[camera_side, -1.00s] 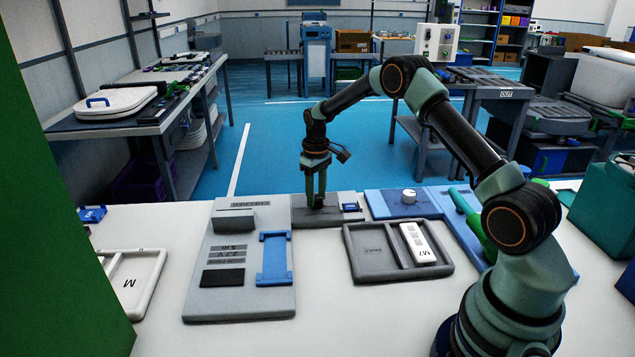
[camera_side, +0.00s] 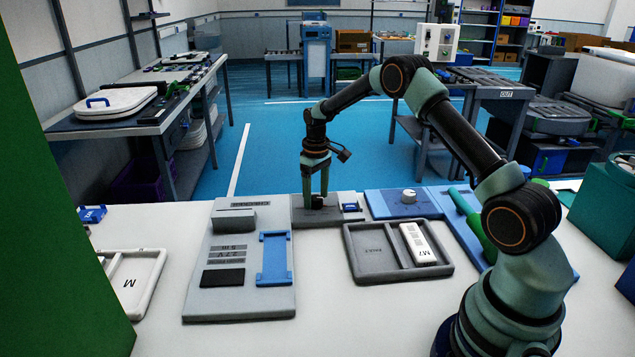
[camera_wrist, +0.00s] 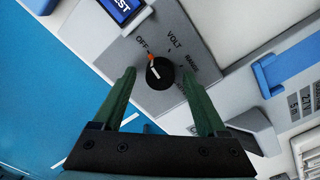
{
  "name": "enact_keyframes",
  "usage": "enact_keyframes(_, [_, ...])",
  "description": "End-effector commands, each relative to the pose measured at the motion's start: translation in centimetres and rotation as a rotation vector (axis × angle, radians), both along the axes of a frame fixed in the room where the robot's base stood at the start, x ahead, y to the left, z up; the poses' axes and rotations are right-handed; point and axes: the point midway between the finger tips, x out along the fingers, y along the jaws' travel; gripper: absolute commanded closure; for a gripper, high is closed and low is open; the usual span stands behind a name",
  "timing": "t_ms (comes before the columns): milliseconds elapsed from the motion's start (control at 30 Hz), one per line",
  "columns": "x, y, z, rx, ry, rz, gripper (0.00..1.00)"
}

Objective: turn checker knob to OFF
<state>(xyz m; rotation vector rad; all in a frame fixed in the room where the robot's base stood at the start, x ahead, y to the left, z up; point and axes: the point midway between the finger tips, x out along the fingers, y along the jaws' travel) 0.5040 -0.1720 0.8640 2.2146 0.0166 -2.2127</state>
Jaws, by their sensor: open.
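The black checker knob (camera_wrist: 160,73) sits on a grey panel (camera_wrist: 120,56) and carries a white stripe. An orange mark at its edge lies on the side of the OFF label (camera_wrist: 142,43). The VOLT label (camera_wrist: 174,40) and a third, blurred label are further round. My gripper (camera_wrist: 162,82) is open, with one green finger on either side of the knob and gaps between. The knob also shows in the side view (camera_side: 317,202), small and dark, below my gripper (camera_side: 316,193). I cannot tell whether the fingertips reach below the knob's top.
A blue-framed screen (camera_wrist: 122,6) is on the same panel. A grey fixture with a blue cradle (camera_side: 275,259) stands left of it in the side view.

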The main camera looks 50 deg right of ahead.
Motion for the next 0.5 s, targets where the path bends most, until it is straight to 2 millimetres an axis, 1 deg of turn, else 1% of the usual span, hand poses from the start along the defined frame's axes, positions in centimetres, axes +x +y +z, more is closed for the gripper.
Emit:
enact_keyframes(67, [0.0, 0.0, 0.4, 0.000, -0.001, 0.000, 0.25])
enact_keyframes(167, [0.0, 0.0, 1.5, -0.001, -0.002, 0.000, 0.25])
enact_keyframes(267, [0.1, 0.0, 3.4, -0.001, -0.004, 0.000, 0.25])
enact_keyframes(500, [0.1, 0.0, 8.3, -0.002, -0.005, 0.000, 0.25])
